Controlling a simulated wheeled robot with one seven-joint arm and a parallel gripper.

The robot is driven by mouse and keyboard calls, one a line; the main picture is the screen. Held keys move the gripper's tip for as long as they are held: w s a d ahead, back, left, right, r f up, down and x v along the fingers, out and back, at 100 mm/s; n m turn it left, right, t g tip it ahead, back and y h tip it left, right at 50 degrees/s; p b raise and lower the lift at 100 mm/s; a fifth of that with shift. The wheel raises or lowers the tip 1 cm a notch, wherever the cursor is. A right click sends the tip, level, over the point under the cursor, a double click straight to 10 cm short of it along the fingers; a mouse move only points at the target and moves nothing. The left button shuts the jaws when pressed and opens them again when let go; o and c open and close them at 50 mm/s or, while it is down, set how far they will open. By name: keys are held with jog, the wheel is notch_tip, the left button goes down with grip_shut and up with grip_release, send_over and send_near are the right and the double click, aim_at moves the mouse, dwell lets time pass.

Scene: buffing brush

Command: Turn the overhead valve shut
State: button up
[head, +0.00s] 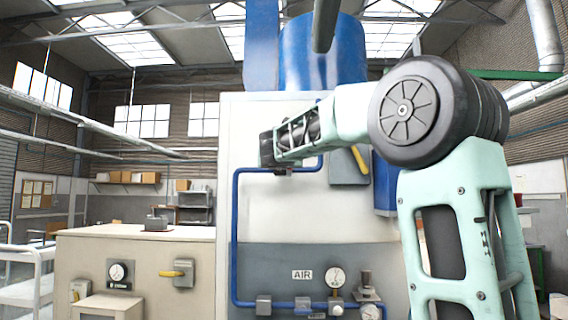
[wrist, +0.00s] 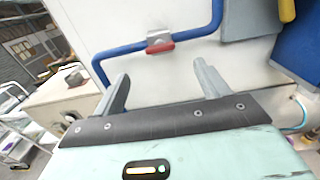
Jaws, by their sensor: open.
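The overhead valve (wrist: 160,43) shows in the wrist view as a small grey fitting with a red handle (wrist: 161,49) on the upper blue pipe (wrist: 125,55). The handle looks roughly in line with the pipe. My gripper (wrist: 161,73) is open and empty, its two grey fingers apart and pointing toward the white panel. The valve appears between and beyond the fingertips, with no contact visible. In the head view my gripper (head: 266,150) is just above the blue pipe (head: 236,215) in front of the cabinet, and my arm mostly hides the valve.
A grey box with a yellow lever (head: 360,160) sits right of my gripper on the white cabinet (head: 228,130). Gauges (head: 336,277) and an AIR label (head: 302,274) are lower down.

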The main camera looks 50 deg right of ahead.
jog(key=p+x, duration=0.4)
jog(key=x, duration=0.7)
jog(key=shift+a, duration=0.1)
jog(key=c, duration=1)
